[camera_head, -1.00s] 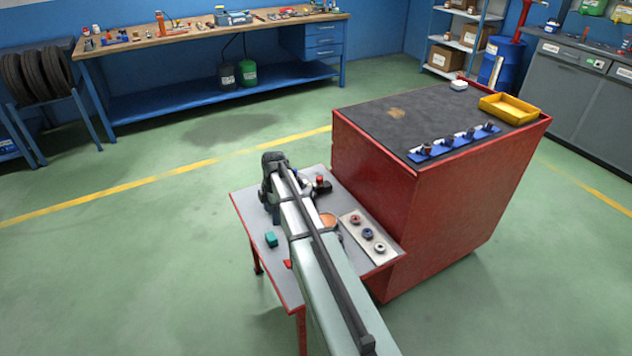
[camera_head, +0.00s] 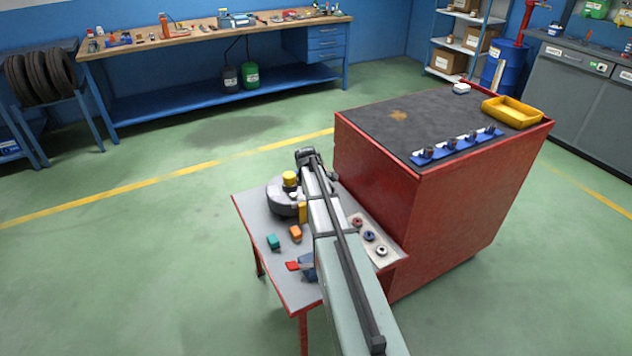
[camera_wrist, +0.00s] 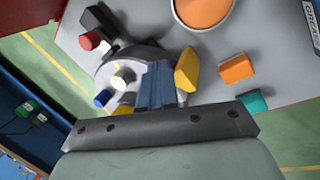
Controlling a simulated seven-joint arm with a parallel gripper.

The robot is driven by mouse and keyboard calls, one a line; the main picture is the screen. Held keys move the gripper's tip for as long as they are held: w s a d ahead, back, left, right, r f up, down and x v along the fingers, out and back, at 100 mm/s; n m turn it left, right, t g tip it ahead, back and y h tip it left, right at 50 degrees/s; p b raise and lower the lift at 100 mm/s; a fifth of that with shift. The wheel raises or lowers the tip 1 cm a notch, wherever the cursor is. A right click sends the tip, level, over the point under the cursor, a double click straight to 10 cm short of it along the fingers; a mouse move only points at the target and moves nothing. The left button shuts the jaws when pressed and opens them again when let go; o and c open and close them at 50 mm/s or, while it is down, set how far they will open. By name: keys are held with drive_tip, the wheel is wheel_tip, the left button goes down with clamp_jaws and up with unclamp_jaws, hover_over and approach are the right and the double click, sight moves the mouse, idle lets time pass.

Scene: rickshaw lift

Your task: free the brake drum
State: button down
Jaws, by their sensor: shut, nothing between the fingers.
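A grey round drum (camera_head: 284,199) lies on the low grey bench (camera_head: 251,217), with a yellow cylinder (camera_head: 290,178) above it. In the wrist view the pale drum (camera_wrist: 112,68) is partly hidden by my gripper (camera_wrist: 160,68). White (camera_wrist: 118,82), blue (camera_wrist: 102,99) and yellow (camera_wrist: 125,108) round pieces show on or over its face. My gripper is shut and empty, its fingers over the drum's edge; contact cannot be told. My arm hides the gripper in the head view.
Orange (camera_head: 295,232) and teal (camera_head: 273,241) blocks lie on the bench. The wrist view shows an orange-filled bowl (camera_wrist: 203,10) and a red-ended black piece (camera_wrist: 98,20). A pale tray (camera_head: 358,218) holds several rings. The red cabinet (camera_head: 460,210) rises at right.

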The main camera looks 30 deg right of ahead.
drive_tip(key=w+d+r+m+t, duration=0.1)
drive_tip(key=m, duration=0.2)
drive_tip(key=w+d+r+m+t+h, duration=0.1)
drive_tip(key=w+m, duration=0.1)
drive_tip(key=m, duration=0.1)
drive_tip(key=w+d+r+m+t+h, duration=0.1)
drive_tip(key=w+m, duration=0.1)
drive_tip(key=shift+w+d+m, duration=0.25)
drive_tip(key=shift+m, duration=0.15)
drive_tip(key=shift+w+m, duration=0.1)
drive_tip(key=shift+m, duration=0.8)
drive_tip(key=x, duration=1)
drive_tip(key=shift+r, duration=0.15)
drive_tip(key=shift+w+d, duration=0.1)
drive_tip(key=shift+w, duration=0.05)
